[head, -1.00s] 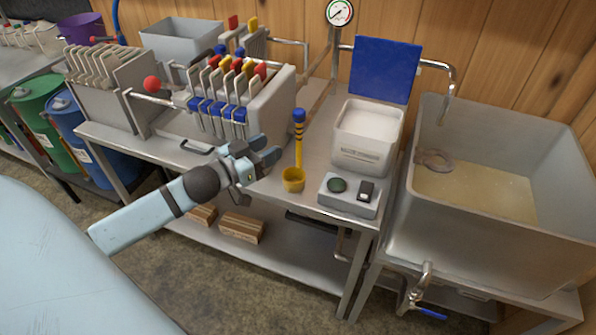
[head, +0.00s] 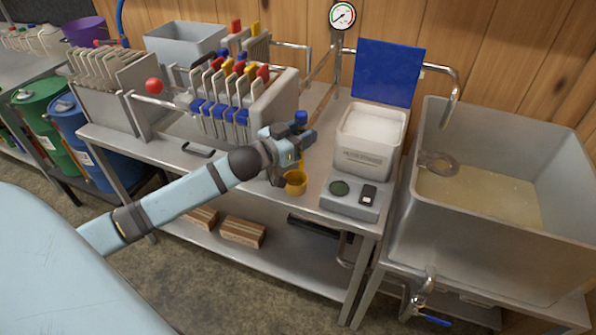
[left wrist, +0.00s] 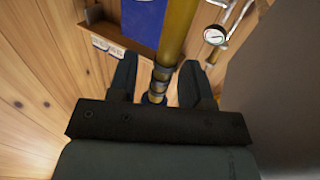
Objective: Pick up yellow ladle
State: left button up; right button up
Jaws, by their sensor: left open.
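The yellow ladle (head: 296,182) stands upright on the metal table, its cup at the bottom and a blue-banded handle top (head: 301,117) above. My left gripper (head: 304,137) is open at the handle and covers part of it in the head view. In the left wrist view the yellow handle with dark bands (left wrist: 168,55) runs between the two open fingers (left wrist: 160,88). I cannot tell whether the fingers touch it. My right gripper is not in view.
A grey scale (head: 350,193) and a white container of white material (head: 368,138) stand right of the ladle. A filter press with coloured handles (head: 232,95) is to the left. A large grey basin (head: 500,240) is at the far right.

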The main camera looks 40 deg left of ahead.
pick_arm(q)
grip_shut()
jog(key=shift+r, duration=0.1)
notch_tip(320, 180, up, 20)
jog(key=p, duration=0.4)
dwell(0.4)
